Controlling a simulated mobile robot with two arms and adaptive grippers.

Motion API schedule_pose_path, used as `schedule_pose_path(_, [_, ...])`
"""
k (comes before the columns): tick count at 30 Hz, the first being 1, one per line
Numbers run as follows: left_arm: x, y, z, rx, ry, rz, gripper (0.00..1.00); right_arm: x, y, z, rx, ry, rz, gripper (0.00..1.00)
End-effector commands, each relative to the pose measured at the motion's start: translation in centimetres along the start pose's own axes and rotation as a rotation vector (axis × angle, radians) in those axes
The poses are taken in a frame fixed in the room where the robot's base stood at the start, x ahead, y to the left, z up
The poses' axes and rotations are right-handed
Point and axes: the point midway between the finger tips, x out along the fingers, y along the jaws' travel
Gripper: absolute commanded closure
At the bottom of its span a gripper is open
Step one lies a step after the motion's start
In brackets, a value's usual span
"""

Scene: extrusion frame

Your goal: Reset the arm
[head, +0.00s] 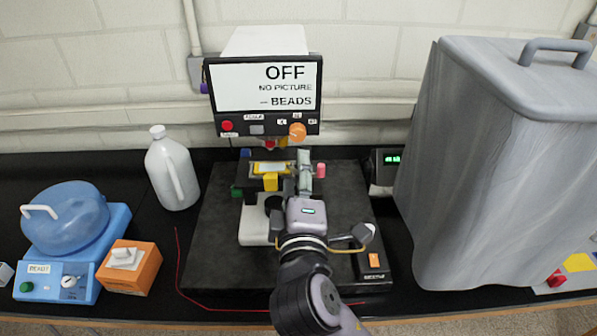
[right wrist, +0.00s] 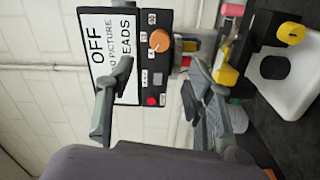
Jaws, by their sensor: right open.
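My right arm reaches in from the bottom middle of the head view. Its gripper (head: 304,168) points at the machine, in front of the stage with yellow parts. In the right wrist view the two grey fingers of this gripper (right wrist: 158,98) stand wide apart with nothing between them. The machine's screen panel (head: 265,85) reads "OFF, NO PICTURE, BEADS" and has an orange knob (head: 297,130) and a red button (head: 227,125). The panel shows sideways beyond the fingers in the right wrist view (right wrist: 115,50). My left gripper is not in view.
The machine stands on a dark base plate (head: 220,265). A white jug (head: 172,170), a blue-lidded device (head: 65,220) and an orange box (head: 130,268) stand left. A large grey cover (head: 480,170) stands right, near a small green-lit display (head: 392,159). A red cord (head: 179,270) lies in front.

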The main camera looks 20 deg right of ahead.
Motion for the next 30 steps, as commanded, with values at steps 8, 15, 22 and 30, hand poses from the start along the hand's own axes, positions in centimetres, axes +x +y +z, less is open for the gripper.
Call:
schedule_pose_path(8, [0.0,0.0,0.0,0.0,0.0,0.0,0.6,0.1,-1.4,0.7,0.028,-0.011,-0.047,0.52])
schedule_pose_path(15, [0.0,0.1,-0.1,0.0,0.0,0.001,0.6,-2.4,-13.4,7.2,0.326,-0.167,-0.469,0.52])
schedule_pose_path(22, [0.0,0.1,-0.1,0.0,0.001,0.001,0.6,-9.7,-22.9,13.3,0.637,-0.435,-0.842,0.52])
schedule_pose_path(30, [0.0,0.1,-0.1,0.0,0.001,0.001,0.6,-18.8,-27.8,17.7,0.878,-0.748,-1.109,0.52])
